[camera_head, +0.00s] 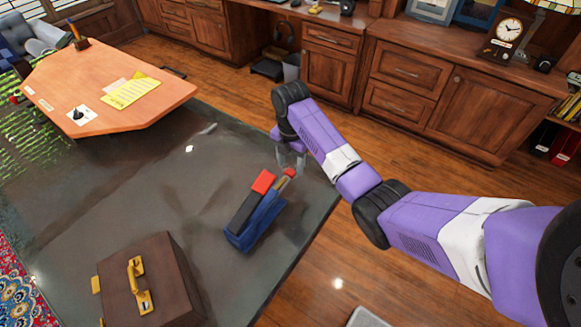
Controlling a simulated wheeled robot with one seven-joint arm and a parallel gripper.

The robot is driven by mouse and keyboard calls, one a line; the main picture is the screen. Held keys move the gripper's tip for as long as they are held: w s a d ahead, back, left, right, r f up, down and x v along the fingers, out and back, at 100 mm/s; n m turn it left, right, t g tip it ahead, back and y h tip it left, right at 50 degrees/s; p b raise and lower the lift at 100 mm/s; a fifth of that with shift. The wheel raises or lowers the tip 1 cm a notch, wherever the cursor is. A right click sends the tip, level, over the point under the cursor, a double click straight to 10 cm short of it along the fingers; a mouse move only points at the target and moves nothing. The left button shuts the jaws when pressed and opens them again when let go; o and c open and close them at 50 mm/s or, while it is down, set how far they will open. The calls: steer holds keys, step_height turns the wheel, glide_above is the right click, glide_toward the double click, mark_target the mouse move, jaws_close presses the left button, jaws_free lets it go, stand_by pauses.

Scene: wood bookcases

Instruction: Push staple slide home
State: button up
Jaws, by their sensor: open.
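What looks like the stapler (262,222) is in the middle of the head view, on a dark grey surface. It has a blue body, a black bar along its left side and a red block (263,181) at its far end. A smaller red-brown piece (286,174) sticks out at the far right end. I cannot tell for sure which part is the staple slide. My gripper (291,160) is open and points down just beyond the far end. Its fingertips are close to the red-brown piece; I cannot tell whether they touch it.
A brown case (165,285) with a gold handle stands at the bottom left on the dark surface. A wooden desk (110,88) with papers is at the upper left. Wooden cabinets (440,95) line the back. The dark surface left of the stapler is mostly clear.

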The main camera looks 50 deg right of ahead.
steer(key=shift+f, duration=1.2)
jaws_close()
stand_by(0.6)
